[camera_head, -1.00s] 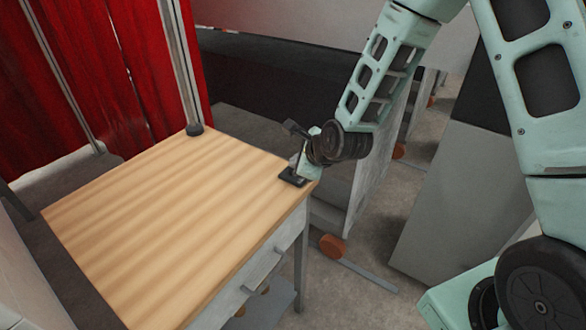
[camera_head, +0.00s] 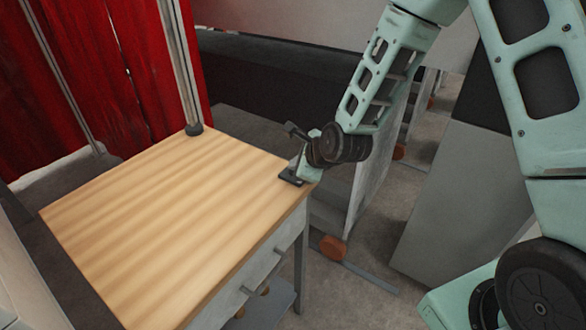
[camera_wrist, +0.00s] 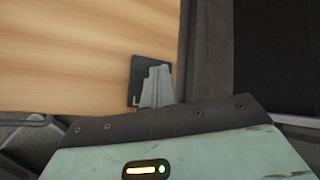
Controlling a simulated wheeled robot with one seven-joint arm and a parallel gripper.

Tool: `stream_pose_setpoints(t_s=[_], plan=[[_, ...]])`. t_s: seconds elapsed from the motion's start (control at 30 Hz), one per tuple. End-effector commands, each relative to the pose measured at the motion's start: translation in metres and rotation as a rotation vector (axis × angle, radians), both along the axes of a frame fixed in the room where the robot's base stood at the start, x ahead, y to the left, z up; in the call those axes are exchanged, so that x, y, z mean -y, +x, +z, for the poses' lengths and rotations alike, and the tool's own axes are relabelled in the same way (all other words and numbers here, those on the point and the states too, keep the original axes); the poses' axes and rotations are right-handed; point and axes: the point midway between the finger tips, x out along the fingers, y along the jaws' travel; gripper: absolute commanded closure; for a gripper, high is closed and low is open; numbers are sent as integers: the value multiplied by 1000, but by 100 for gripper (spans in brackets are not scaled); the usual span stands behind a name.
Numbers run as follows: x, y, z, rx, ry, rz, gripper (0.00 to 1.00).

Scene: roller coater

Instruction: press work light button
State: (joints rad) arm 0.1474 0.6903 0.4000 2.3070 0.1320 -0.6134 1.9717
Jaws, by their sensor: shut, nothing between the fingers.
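A small black base plate (camera_head: 291,177) lies at the far right corner of the wooden tabletop; it looks like the work light's base. A thin dark upright and a dark angled piece (camera_head: 297,131) show above it, but I cannot tell whether these belong to the light. My gripper is right at this corner, its fingers mostly hidden in the head view. In the wrist view the shut, empty fingers (camera_wrist: 157,84) overlap the black plate (camera_wrist: 148,72) and hide much of it. I cannot make out the button or whether the fingertips touch the plate.
The wooden table (camera_head: 165,220) is otherwise bare, with drawers (camera_head: 262,265) below its front edge. A red curtain (camera_head: 100,80) and metal posts stand behind it at left. Grey machine panels (camera_head: 465,195) stand to the right, with floor between.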

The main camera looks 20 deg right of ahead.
Motion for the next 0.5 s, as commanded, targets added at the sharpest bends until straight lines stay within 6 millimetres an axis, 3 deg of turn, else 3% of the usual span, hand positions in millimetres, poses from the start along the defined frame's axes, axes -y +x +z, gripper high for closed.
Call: stream_pose_setpoints(t_s=[0.5], plan=[[1, 0, 8, -1, 0, -1, 100]])
